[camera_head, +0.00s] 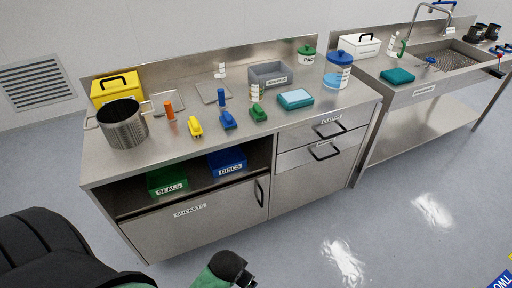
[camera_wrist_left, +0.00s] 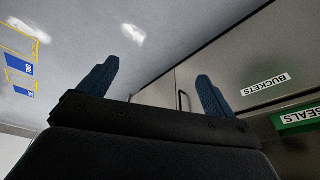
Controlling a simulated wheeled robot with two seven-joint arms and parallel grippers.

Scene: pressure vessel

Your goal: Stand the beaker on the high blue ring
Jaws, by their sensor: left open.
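I cannot pick out a beaker or a high blue ring with certainty in either view. A small pale, clear-looking item (camera_head: 220,71) stands at the back of the steel worktop (camera_head: 150,163), too small to identify. A small labelled jar (camera_head: 255,93) stands in front of the grey tray. In the left wrist view my left gripper (camera_wrist_left: 157,72) has its two blue fingers wide apart with nothing between them. It is low in front of the cabinet, away from the worktop items. My right gripper is not in view.
The worktop holds a steel pot (camera_head: 123,126), a yellow box (camera_head: 117,88), a grey tray (camera_head: 270,74), a blue-lidded container (camera_head: 338,72) and several small coloured tools. Green (camera_head: 167,182) and blue (camera_head: 227,162) bins sit on the open shelf. The floor (camera_head: 300,235) before the drawers is clear.

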